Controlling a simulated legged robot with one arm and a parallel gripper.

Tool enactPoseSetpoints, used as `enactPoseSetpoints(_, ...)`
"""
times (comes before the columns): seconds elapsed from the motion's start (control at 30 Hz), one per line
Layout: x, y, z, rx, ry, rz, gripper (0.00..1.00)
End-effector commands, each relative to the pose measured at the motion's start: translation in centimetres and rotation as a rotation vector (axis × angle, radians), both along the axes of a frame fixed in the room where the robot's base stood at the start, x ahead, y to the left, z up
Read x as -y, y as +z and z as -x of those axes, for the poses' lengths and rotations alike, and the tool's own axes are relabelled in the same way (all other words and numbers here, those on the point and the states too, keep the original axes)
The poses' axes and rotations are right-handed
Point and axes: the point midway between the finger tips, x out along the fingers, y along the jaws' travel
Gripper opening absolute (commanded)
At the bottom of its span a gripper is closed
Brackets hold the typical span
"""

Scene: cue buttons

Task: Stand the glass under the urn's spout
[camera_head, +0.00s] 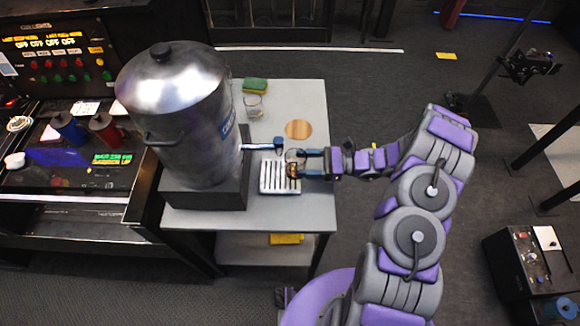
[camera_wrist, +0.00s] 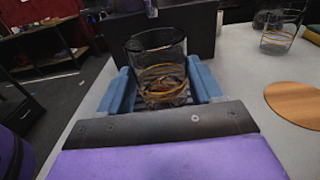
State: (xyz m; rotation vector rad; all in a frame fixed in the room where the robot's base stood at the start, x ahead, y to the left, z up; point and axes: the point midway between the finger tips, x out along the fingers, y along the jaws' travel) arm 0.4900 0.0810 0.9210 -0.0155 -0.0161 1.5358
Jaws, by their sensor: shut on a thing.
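The glass (camera_wrist: 158,72) is clear with yellow bands and stands upright between the blue fingers of my gripper (camera_wrist: 162,92). In the head view my gripper (camera_head: 302,163) is shut on this glass (camera_head: 293,168) over the white slotted drip tray (camera_head: 268,179). The big silver urn (camera_head: 180,100) stands on a dark block at the left of the table. Its spout (camera_head: 264,146) points right, toward the glass. The glass appears just right of and in front of the spout tip. I cannot tell whether its base touches the tray.
A second glass (camera_head: 253,104) stands at the back of the table near a green and yellow sponge (camera_head: 255,86). A round wooden coaster (camera_head: 298,129) lies behind my gripper. The table's front right part (camera_head: 300,212) is clear. A control console (camera_head: 75,150) stands left of the urn.

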Motion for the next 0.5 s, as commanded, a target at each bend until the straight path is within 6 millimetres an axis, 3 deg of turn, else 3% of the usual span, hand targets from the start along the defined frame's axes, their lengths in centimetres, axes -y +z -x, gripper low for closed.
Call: enactPoseSetpoints(0.5,-4.8,-0.1,-0.1,-0.002,0.001,0.0,0.29)
